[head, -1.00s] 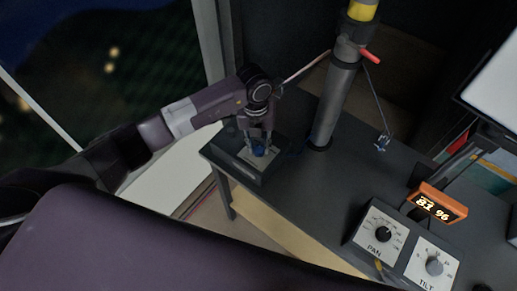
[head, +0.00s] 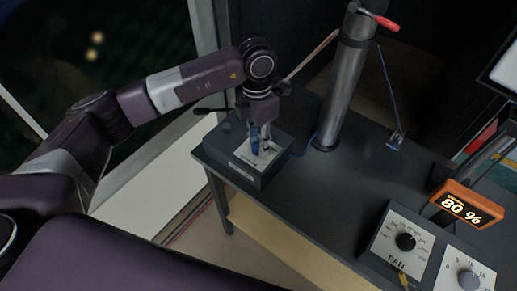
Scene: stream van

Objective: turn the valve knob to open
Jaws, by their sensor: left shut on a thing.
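My right gripper is not in view.
A grey metal column (head: 342,88) with a red lever (head: 379,20) stands behind the box. An orange display (head: 466,204) reads 80 %. PAN (head: 405,242) and TILT (head: 468,280) dials sit at the front right. The middle of the desk (head: 350,180) is mostly clear.

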